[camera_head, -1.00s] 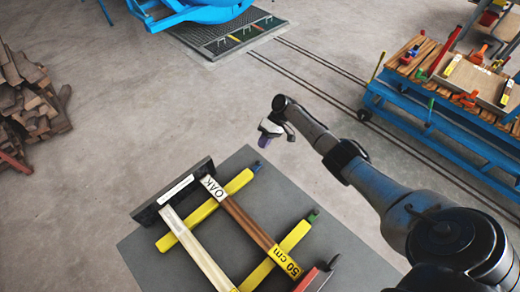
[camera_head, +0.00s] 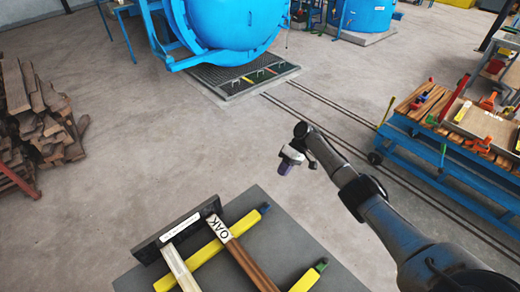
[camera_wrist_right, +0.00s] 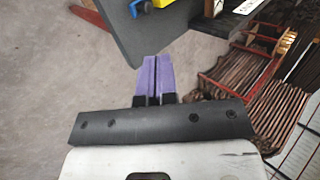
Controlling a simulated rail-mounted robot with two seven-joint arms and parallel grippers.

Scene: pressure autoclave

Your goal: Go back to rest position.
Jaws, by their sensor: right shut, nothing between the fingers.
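My right gripper (camera_head: 284,168) hangs above the bare floor, beyond the far right edge of the grey table. In the right wrist view its two purple fingers (camera_wrist_right: 154,75) are together with nothing between them. My right arm comes in from the lower right. On the grey table (camera_head: 262,212) lie a board marked OAK (camera_head: 245,262), a paler board (camera_head: 179,267) and yellow bars (camera_head: 213,248). A black block with a white label (camera_head: 178,230) stands at their far end. My left gripper is not in view.
A blue autoclave (camera_head: 222,30) stands at the back behind a floor grate (camera_head: 240,82). Rails (camera_head: 330,125) run across the floor toward a blue cart (camera_head: 445,170) with boards and clamps at the right. A wood pile (camera_head: 35,120) is at the left. The floor between is clear.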

